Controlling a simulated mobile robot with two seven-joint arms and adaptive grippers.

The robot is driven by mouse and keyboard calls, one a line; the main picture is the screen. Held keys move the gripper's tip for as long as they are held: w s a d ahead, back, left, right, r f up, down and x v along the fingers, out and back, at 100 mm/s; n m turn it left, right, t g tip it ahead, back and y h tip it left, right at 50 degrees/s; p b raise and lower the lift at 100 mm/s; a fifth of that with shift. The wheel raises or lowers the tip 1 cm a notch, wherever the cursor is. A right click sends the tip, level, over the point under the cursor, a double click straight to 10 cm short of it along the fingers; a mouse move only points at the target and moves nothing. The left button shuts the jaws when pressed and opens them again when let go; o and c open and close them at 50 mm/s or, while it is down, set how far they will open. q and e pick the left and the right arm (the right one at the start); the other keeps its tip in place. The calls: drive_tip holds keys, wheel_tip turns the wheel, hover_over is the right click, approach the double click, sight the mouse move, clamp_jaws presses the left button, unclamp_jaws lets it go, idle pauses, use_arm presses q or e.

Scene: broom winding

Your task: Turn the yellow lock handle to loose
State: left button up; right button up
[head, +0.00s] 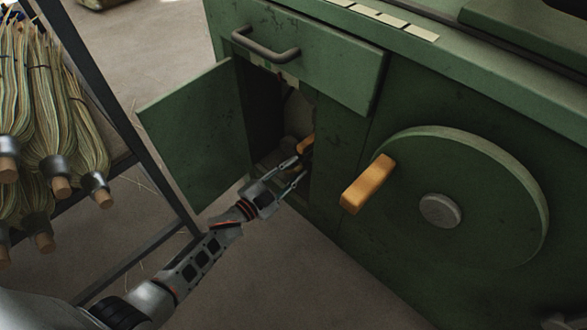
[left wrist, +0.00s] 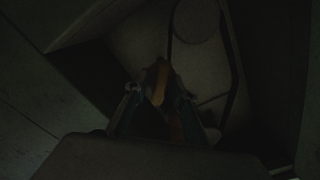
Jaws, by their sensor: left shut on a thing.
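The yellow lock handle (head: 305,146) is inside the open compartment of the green machine, low near the right edge of the opening. My left gripper (head: 294,168) reaches into the opening and is shut on the handle. In the dark left wrist view the handle (left wrist: 158,84) shows as an orange-yellow piece between the two fingers of my left gripper (left wrist: 160,95). How far the handle is turned is hard to tell. My right gripper is not in view.
The green cabinet door (head: 195,135) stands open left of the opening. A drawer (head: 310,60) is above it. A large green wheel (head: 480,180) with an orange-yellow crank handle (head: 367,184) is on the right. A rack with brooms (head: 45,110) stands left. Bare floor lies below.

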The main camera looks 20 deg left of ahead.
use_arm(q)
drive_tip(key=m, duration=0.5)
drive_tip(key=shift+f, duration=0.15)
drive_tip(key=shift+m, duration=2.1)
drive_tip(key=o, duration=0.8)
drive_tip(key=shift+c, duration=0.2)
drive_tip(key=shift+s, duration=0.15)
drive_tip(key=v, duration=1.2)
